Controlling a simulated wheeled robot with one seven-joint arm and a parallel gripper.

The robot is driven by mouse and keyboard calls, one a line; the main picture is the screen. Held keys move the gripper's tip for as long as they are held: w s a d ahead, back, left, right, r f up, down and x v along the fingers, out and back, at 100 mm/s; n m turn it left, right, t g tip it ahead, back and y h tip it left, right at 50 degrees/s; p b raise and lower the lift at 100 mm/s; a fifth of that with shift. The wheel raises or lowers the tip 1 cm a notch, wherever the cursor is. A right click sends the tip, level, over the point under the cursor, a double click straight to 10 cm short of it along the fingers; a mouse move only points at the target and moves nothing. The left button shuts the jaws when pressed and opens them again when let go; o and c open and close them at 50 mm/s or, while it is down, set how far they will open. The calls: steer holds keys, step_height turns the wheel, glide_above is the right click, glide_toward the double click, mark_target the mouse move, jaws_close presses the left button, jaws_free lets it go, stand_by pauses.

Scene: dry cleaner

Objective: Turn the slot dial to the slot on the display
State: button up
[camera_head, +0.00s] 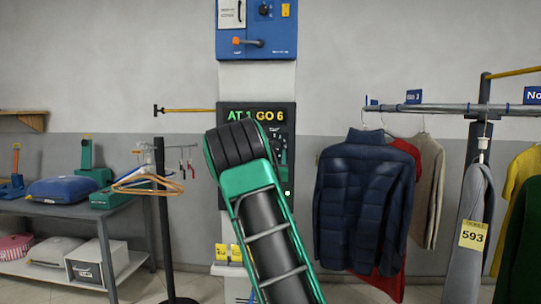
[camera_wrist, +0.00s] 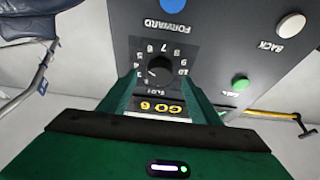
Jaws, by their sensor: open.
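The dark control panel (camera_head: 290,180) hangs on the wall column, and its display (camera_head: 255,115) reads "AT 1 GO 6". In the wrist view, which is upside down, the round black slot dial (camera_wrist: 160,70) sits inside a ring of numbers. A small pale mark shows on its lower-left side; I cannot tell exactly which number it meets. The display (camera_wrist: 160,107) shows "GO 6" there. My gripper (camera_wrist: 163,85) is open, its green fingers on either side of the dial's line, apart from it as far as I see.
The panel also carries a blue FORWARD button (camera_wrist: 172,4), a white BACK button (camera_wrist: 291,25) and a green button (camera_wrist: 240,83). A blue box with an orange-knobbed lever (camera_head: 257,42) is above. Garments (camera_head: 362,200) hang right; a shelf table (camera_head: 70,207) stands left.

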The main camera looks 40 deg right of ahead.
mark_target(274, 149)
steer(key=shift+x, duration=1.7)
steer(key=shift+f, duration=0.1)
steer(key=c, duration=1)
steer(key=shift+m+g, duration=0.3)
steer(key=shift+m, duration=0.1)
steer(key=shift+w+a+m+g+h, duration=0.1)
steer(key=shift+m+g+h, duration=0.35)
steer(key=shift+m, duration=0.8)
steer(key=shift+w+a+m+g+h, duration=0.15)
steer(key=shift+m+g, duration=0.55)
steer(key=shift+m, duration=0.6)
steer(key=shift+d+m+g+h, duration=0.1)
steer(key=shift+m+g+h, duration=0.35)
steer(key=shift+m, duration=0.8)
steer(key=shift+y, duration=0.25)
